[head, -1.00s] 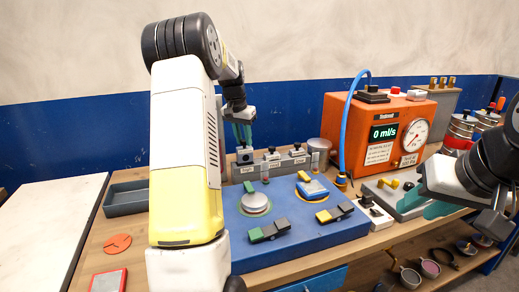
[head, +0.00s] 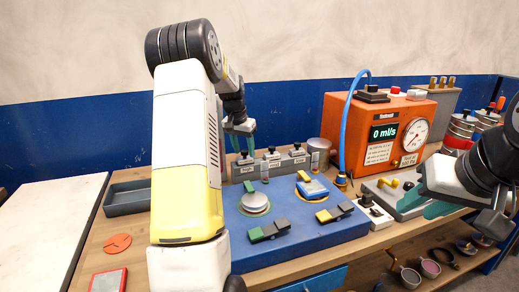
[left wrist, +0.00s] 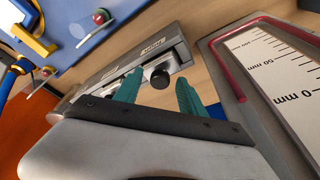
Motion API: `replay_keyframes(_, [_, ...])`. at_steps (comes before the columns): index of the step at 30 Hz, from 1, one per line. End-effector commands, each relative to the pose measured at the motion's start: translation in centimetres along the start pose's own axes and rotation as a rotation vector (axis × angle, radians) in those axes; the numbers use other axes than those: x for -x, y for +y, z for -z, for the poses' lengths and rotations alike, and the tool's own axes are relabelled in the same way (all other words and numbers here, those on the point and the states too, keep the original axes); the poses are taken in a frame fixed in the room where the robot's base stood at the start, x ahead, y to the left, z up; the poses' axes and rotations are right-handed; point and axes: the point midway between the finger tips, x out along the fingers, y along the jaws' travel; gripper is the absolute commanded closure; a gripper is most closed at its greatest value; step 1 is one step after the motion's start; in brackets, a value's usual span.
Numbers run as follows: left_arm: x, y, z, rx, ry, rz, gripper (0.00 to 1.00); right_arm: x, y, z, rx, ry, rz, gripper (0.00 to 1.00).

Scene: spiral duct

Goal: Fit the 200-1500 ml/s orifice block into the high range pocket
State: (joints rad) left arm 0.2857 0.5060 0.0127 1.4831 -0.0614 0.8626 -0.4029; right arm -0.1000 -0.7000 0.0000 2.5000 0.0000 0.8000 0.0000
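A grey rack (head: 300,166) at the back left of the table carries small tags that seem to read high, mid and low. Grey blocks with black knobs stand in it, including a left block (head: 246,164), a middle block (head: 272,158) and a right block (head: 297,153). Their flow ranges are too small to read. My left gripper (head: 242,143) is open just above the left block. In the left wrist view its teal fingers (left wrist: 157,92) stand apart on either side of a black knob (left wrist: 160,77). My right gripper (head: 440,209) is at the right; its opening is unclear.
A blue fixture (head: 295,232) with clamps and round discs stands in front of the rack. An orange meter box (head: 380,125) with a blue hose stands behind right. A grey tray (head: 127,198) is at the left. My left arm hides part of the table.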

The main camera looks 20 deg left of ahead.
Motion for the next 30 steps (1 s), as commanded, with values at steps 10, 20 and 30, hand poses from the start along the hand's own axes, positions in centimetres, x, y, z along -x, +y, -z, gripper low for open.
replay_keyframes(10, [1.6,0.0,0.2,0.0,0.004,0.002,0.52,0.0,0.0,0.0,0.0,0.0,0.0,0.64])
replay_keyframes(20, [8.5,0.0,0.2,-0.001,0.004,0.002,0.52,0.0,0.0,0.0,0.0,0.0,0.0,0.64])
replay_keyframes(30, [12.6,0.4,-0.1,0.0,0.004,0.0,0.52,0.0,0.0,0.0,0.0,0.0,0.0,0.64])
